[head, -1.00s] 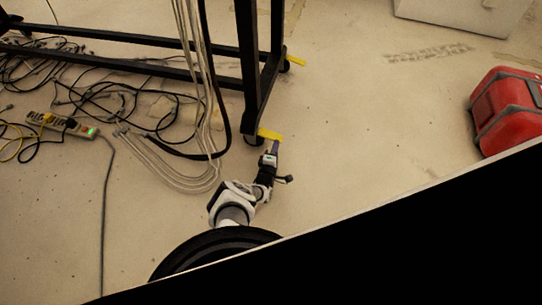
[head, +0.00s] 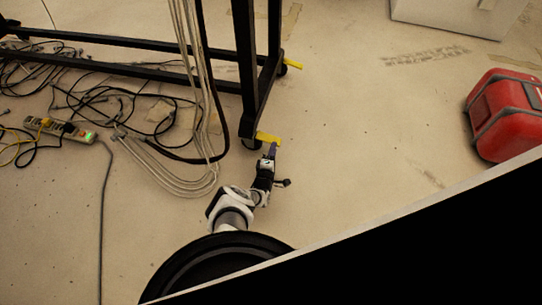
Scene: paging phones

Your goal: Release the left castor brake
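A black rack frame (head: 248,75) stands on castors on the floor. A yellow brake tab (head: 269,138) sticks out at the near castor (head: 251,144), at the foot of the near upright. Another yellow tab (head: 293,64) shows at the far castor (head: 282,70). My gripper (head: 271,148) is just below the near yellow tab, with its tip close to or touching the tab; I cannot tell which. The fingers are small and seen from above, so whether they are open or shut is not clear.
Grey cables (head: 176,175) hang from the rack and loop on the floor left of my arm. A power strip (head: 60,129) with a green light lies at the left. A red case (head: 507,115) stands at the right. The floor between is clear.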

